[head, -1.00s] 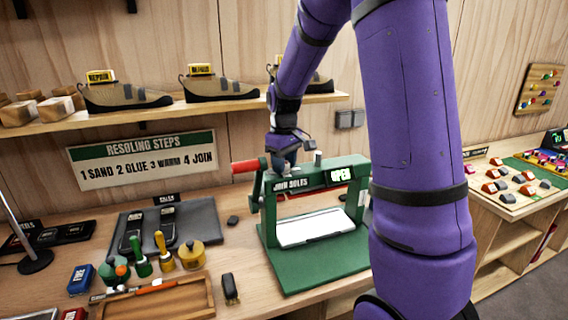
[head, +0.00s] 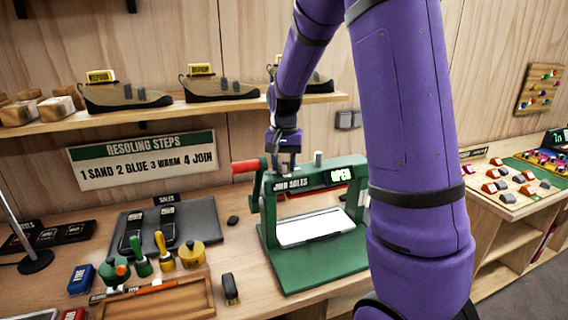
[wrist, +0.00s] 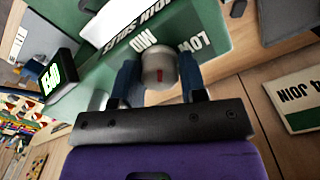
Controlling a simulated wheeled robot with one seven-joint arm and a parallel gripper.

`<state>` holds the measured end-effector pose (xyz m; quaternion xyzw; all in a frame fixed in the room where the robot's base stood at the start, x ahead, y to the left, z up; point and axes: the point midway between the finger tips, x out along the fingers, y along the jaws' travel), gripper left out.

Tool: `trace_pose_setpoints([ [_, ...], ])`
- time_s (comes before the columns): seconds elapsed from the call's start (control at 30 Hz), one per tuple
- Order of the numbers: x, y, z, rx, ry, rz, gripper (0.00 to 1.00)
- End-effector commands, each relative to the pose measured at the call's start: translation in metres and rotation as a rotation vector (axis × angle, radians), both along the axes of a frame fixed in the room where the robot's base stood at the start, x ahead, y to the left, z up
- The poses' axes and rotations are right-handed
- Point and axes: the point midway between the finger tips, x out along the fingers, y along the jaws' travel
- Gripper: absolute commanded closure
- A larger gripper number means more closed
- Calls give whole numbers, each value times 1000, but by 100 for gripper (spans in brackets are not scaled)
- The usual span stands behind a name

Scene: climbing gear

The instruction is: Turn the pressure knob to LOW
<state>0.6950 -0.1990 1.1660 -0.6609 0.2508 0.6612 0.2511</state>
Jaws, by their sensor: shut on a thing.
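The pressure knob (wrist: 158,64) is a grey round knob with a red mark, on top of the green press (head: 300,278). In the wrist view the labels MID (wrist: 145,38) and LOW (wrist: 191,44) are upside down beyond the knob, and LOW is to the right of MID. The red mark shows on the knob's near side; I cannot tell exactly which label the knob is set to. My gripper (wrist: 159,78) is shut on the knob, one blue finger on each side. In the head view my gripper (head: 286,168) is at the press's top left and hides the knob.
A red handle (head: 245,167) sticks out left of the press. Its display (head: 342,175) reads OPEN. A white plate (head: 312,228) lies inside the frame. A grey mat (head: 190,222), tools and a wooden tray (head: 150,305) lie to the left. A shoe shelf (head: 200,107) is above.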

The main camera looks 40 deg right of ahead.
Motion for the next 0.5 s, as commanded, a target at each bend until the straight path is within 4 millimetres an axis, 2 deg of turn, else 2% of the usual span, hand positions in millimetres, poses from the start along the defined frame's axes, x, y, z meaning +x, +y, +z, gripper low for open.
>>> trace_pose_setpoints([
  [0.5,1,0,1,-1,-2,-488,85],
])
